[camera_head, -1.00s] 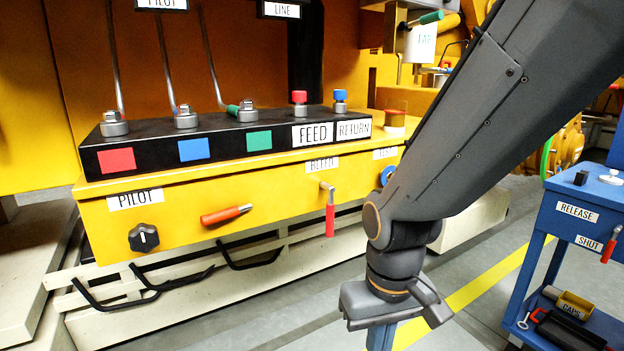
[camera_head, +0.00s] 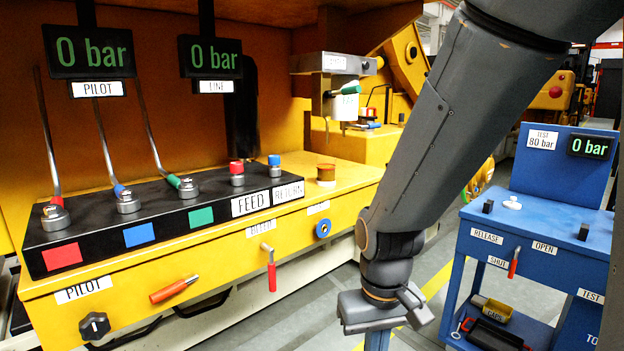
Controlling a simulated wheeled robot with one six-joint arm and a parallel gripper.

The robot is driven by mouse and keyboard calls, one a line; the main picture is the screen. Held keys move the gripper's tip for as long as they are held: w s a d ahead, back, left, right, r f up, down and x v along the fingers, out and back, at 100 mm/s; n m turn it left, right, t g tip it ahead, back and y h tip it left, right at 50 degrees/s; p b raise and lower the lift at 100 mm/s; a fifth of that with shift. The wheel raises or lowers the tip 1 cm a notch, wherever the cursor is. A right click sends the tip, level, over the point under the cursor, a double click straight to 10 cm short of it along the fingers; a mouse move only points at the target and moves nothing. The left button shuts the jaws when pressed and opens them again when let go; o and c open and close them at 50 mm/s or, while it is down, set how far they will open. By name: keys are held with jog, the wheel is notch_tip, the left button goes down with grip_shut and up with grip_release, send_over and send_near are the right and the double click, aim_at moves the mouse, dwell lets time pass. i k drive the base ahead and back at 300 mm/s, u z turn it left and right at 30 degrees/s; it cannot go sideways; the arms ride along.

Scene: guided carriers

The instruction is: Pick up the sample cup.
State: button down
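A small cup with a brown top and a pale yellow body (camera_head: 326,174), which looks like the sample cup, stands upright on the yellow bench near its right end. It is just right of the RETURN label. My gripper (camera_head: 378,341) points down at the bottom centre, right of the cup and lower in the picture, clearly apart from it. Its fingertips run off the lower edge, so I cannot see whether they are open or shut.
A black block (camera_head: 160,222) with upright levers and red and blue knobs fills the bench left of the cup. Handles stick out of the bench front. A white container (camera_head: 345,107) hangs behind. A blue cart (camera_head: 535,262) stands at right, with floor between.

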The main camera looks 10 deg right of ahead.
aim_at(326, 164)
jog(key=z, duration=2)
jog(key=i, duration=1.05)
jog(key=u, duration=3.2)
